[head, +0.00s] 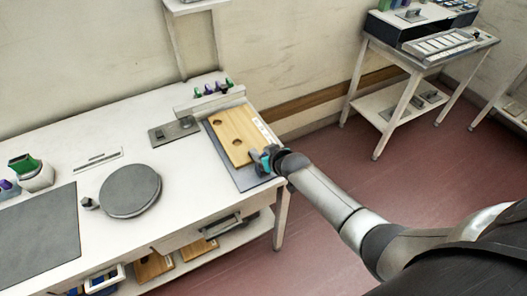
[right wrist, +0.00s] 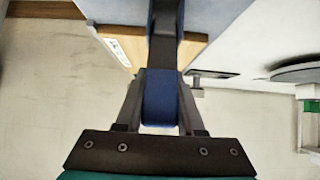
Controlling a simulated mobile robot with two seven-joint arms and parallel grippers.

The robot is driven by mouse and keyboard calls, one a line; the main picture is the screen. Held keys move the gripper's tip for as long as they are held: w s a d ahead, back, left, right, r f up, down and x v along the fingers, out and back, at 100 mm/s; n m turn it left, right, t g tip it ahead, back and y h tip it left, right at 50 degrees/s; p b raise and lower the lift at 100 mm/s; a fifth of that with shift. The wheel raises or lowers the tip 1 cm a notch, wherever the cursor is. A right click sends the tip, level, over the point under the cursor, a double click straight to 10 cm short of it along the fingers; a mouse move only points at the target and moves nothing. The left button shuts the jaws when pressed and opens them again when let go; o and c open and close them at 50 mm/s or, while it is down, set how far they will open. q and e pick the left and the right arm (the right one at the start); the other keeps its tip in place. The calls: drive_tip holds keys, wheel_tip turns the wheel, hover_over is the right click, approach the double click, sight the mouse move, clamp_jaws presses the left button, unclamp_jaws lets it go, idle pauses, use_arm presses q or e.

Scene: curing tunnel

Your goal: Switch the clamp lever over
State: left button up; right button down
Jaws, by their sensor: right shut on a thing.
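My right gripper (head: 266,158) reaches in from the right to the front right corner of a wooden board (head: 236,132) with round holes. In the right wrist view the gripper (right wrist: 161,78) is shut on the clamp lever (right wrist: 161,105), a blue bar between its two dark fingers. Dark clamp parts (right wrist: 165,48) show just beyond the fingers. In the head view the gripper hides most of the clamp, so I cannot tell the lever's angle there. My left gripper is not in view.
The board lies on a grey plate (head: 251,183) at the right end of the white bench (head: 130,235). A round dark disc (head: 131,190) is further left. Small coloured-topped items (head: 212,90) stand behind the board. A wheelless side table (head: 408,65) stands across open red floor.

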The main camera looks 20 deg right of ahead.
drive_tip(key=shift+s+f+g, duration=0.15)
drive_tip(key=shift+f+g, duration=0.15)
drive_tip(key=c, duration=1)
unclamp_jaws()
drive_tip(key=o, duration=0.5)
drive_tip(key=shift+w, duration=0.25)
drive_tip(key=shift+r, duration=0.15)
drive_tip(key=shift+s+r+p, duration=0.25)
drive_tip(key=shift+s+p, duration=0.05)
drive_tip(key=p+v, duration=0.3)
drive_tip(key=v, duration=1.1)
drive_tip(key=shift+s, duration=0.25)
